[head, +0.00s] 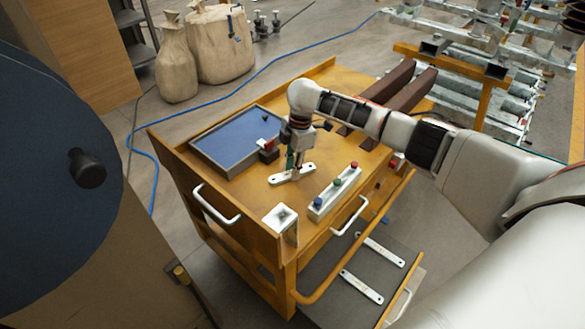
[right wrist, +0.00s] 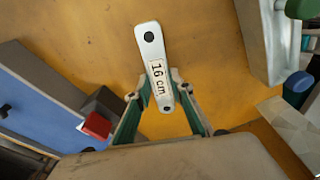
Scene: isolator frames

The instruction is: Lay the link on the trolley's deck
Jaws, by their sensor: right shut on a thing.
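The link (head: 280,178) is a flat white bar with a dark hole near each end. In the right wrist view the link (right wrist: 149,45) bears a label reading "16 cm". My right gripper (head: 296,172) points down over the trolley's deck (head: 252,197) and is shut on the link near one end; its green fingers (right wrist: 160,92) flank the bar in the wrist view. The link lies flat, at or very close to the deck; I cannot tell whether it touches. My left gripper is not in view.
A blue-lined tray (head: 226,144), a red-and-black item (head: 268,150), a button box (head: 335,192) and a white bracket (head: 281,217) surround the link on the deck. Dark beams (head: 392,84) lie at the back. Two similar white links (head: 361,286) rest on a lower dark surface.

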